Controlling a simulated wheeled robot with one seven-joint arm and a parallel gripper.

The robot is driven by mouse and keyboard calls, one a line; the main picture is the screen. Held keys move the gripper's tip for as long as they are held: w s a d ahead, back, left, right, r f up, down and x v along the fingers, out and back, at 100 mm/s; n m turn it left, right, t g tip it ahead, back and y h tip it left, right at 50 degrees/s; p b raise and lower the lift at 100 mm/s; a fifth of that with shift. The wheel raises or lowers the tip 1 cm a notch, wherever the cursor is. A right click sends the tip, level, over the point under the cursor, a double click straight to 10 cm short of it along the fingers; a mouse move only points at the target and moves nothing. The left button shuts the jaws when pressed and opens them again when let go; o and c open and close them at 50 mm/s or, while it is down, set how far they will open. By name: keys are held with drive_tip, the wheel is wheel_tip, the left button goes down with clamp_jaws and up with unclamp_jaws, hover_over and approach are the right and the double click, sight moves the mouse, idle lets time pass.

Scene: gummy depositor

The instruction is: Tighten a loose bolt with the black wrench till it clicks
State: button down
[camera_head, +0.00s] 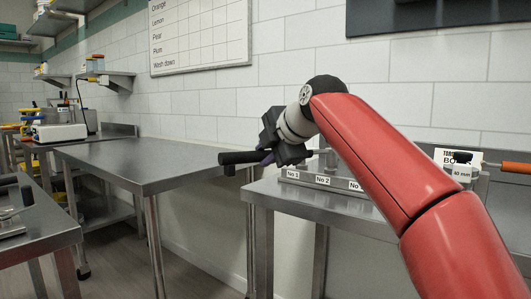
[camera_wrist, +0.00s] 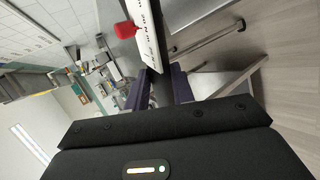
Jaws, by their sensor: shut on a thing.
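My gripper (camera_head: 268,154) is shut around the black wrench, above the left end of the bolt block. The wrench's thick black handle (camera_head: 238,157) sticks out to the left, roughly level. In the wrist view the purple fingers (camera_wrist: 160,88) close on a dark bar. The bolt block (camera_head: 290,175) carries labels "No 1", "No 2" and a partly covered third. A grey upright part (camera_head: 331,160) stands on it, right of my gripper. My arm hides the block's right part. I cannot tell whether the wrench head sits on a bolt.
An orange-handled tool (camera_head: 516,167) lies at the right beside a "40 mm" block (camera_head: 460,172). In the wrist view a red knob-like part (camera_wrist: 126,30) is beside the white labelled strip (camera_wrist: 150,45). A bare steel table (camera_head: 150,160) stands to the left, across a gap.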

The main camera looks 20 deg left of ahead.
drive_tip(key=shift+d+r, duration=0.15)
drive_tip(key=shift+r, duration=0.1)
